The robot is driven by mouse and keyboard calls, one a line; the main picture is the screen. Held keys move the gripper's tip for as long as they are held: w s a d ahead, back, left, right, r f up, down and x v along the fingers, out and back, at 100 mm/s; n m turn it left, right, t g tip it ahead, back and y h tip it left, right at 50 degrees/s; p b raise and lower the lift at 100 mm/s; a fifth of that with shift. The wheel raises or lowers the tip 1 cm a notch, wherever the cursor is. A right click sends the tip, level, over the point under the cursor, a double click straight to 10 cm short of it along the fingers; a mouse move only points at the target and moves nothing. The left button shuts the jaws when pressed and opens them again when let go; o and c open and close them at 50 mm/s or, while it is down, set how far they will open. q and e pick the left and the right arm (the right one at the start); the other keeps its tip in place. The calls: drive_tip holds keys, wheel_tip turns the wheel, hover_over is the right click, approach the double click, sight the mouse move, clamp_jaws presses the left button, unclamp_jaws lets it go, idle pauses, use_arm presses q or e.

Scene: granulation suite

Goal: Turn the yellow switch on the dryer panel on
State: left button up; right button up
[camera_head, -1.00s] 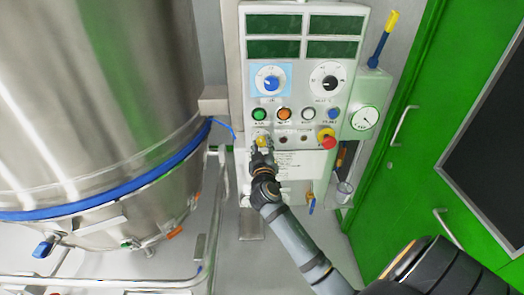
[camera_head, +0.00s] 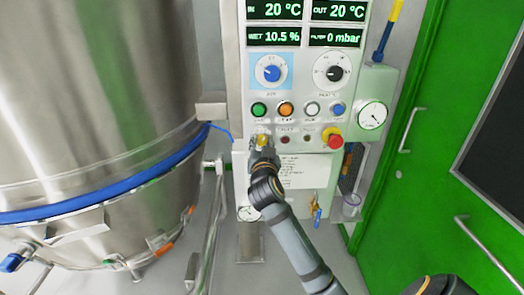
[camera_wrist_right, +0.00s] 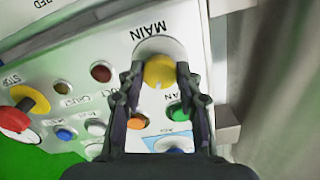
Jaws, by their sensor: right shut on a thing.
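The yellow switch (camera_head: 262,141) sits low on the left of the dryer panel (camera_head: 300,98). In the right wrist view the yellow switch (camera_wrist_right: 159,71) is under the label MAIN. My right gripper (camera_head: 262,147) is at the panel, with its two fingers (camera_wrist_right: 158,76) shut on either side of the switch. The fingers partly cover the switch in the head view. The panel's displays (camera_head: 275,11) are lit and show 20 °C, 10.5 % and 0 mbar. My left gripper is not in view.
Above the switch are green (camera_head: 259,110) and orange (camera_head: 285,109) buttons. A red emergency stop (camera_head: 335,141) on yellow is to its right. The large steel vessel (camera_head: 95,90) stands at left, a green door (camera_head: 425,170) at right.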

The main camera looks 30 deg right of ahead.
drive_tip(key=shift+m+b, duration=0.3)
drive_tip(key=shift+m, duration=0.2)
drive_tip(key=o, duration=1.2)
drive_tip(key=shift+c, duration=0.2)
drive_tip(key=v, duration=0.7)
drive_tip(key=shift+s+a, duration=0.15)
drive_tip(key=shift+s, duration=0.1)
